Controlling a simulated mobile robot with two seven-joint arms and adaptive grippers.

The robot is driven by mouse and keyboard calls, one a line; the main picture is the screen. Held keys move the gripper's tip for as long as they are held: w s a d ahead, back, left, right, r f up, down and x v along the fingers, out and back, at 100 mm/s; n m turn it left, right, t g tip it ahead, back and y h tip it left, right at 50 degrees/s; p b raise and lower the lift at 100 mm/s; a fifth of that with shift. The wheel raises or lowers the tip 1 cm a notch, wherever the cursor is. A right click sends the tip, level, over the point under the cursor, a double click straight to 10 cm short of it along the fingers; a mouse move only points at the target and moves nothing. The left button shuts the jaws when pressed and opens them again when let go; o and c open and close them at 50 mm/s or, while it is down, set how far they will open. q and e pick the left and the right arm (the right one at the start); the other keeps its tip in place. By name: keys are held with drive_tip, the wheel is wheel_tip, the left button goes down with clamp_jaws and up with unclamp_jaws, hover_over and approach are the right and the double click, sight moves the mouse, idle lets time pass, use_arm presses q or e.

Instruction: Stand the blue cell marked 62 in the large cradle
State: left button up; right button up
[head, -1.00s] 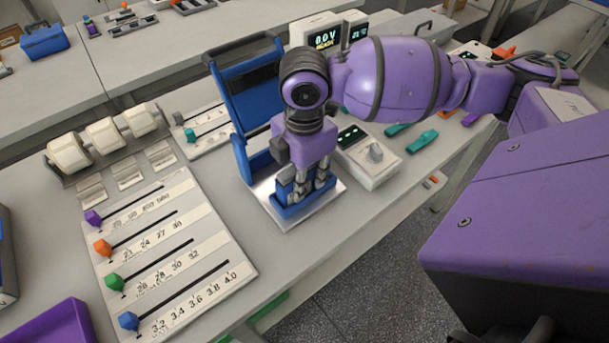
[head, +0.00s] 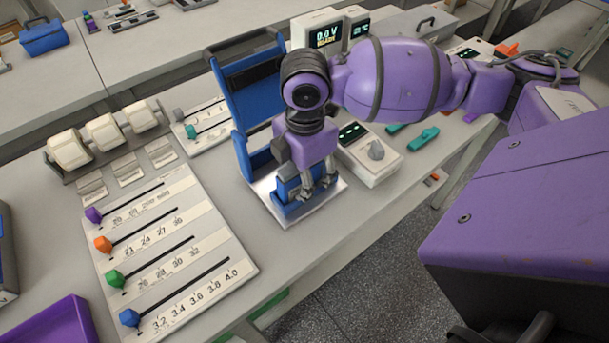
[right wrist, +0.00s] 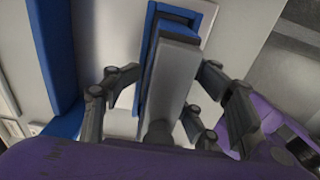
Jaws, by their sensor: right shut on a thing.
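My right gripper (head: 318,180) points down over the blue cradle base (head: 292,210) on a pale metal plate at the bench edge. It is shut on a block-shaped blue cell (head: 286,187), which stands low in or just above the base; I cannot tell whether it touches bottom. In the right wrist view the cell's grey face (right wrist: 174,80) lies between the fingers (right wrist: 160,95), with a blue rim around its far end. The number 62 is not visible. My left gripper is not in view.
A tall blue panel (head: 246,85) rises behind the plate. A white meter box (head: 370,158) stands close on the right. A slider board (head: 170,250) and white rockers (head: 103,133) are on the left. The bench's front edge is near.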

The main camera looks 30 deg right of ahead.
drive_tip(key=shift+s+r, duration=0.1)
drive_tip(key=shift+r, duration=0.15)
wheel_tip(320, 180, up, 12)
drive_tip(key=shift+f+p, duration=0.1)
drive_tip(key=shift+p, duration=0.55)
drive_tip(key=shift+r, duration=0.45)
